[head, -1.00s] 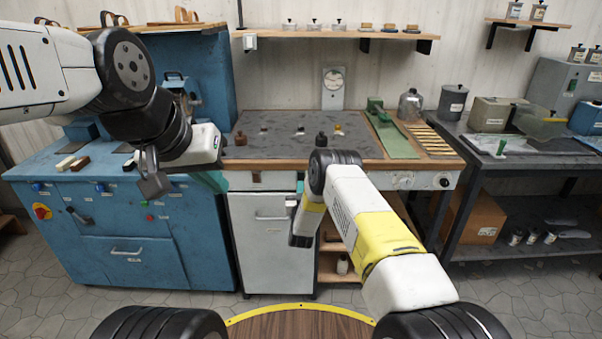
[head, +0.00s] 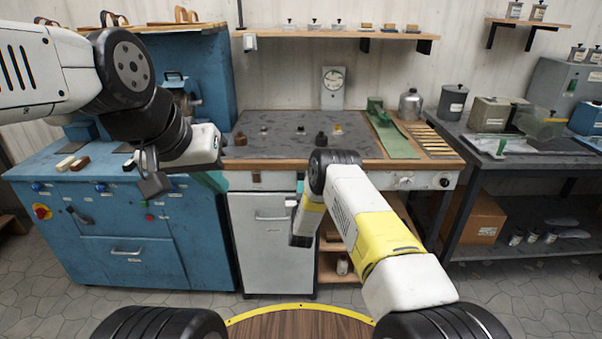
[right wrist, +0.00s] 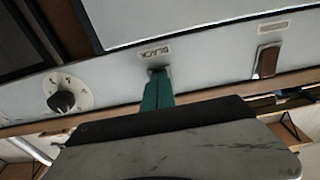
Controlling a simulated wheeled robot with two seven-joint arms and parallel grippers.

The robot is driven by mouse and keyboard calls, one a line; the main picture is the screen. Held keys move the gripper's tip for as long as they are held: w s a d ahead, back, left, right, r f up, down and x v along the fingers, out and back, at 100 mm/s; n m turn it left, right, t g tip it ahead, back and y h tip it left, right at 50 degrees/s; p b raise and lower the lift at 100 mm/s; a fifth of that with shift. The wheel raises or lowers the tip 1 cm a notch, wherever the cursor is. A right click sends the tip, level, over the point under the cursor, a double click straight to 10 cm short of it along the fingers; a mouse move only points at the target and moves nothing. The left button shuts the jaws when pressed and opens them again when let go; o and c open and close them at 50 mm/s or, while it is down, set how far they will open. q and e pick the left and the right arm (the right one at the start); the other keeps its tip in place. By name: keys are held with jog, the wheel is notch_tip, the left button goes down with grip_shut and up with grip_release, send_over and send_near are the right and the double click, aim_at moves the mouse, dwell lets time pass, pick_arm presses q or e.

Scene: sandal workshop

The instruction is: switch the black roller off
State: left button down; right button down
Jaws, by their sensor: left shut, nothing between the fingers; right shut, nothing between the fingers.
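The "BLACK" label (right wrist: 154,52) is on the pale front panel (right wrist: 205,57) in the right wrist view. My right gripper (right wrist: 157,82) is shut and empty, its green fingertips just beside that label; any switch there is hidden behind them, so I cannot tell its position or whether the fingers touch it. In the head view the right gripper (head: 300,187) is at the workbench's front panel. I cannot single out the black roller itself. My left gripper (head: 214,181), also shut and empty, hangs over the right edge of the blue cabinet.
A brown rocker switch (right wrist: 267,60) and a black dial knob (right wrist: 64,101) flank the label. The workbench (head: 280,150) holds small bottles and a green device (head: 388,134). The blue cabinet (head: 120,250) stands left, a dark metal table (head: 540,162) right.

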jog(key=shift+w, duration=0.2)
dwell(0.6)
jog(key=s, duration=0.8)
dwell(0.3)
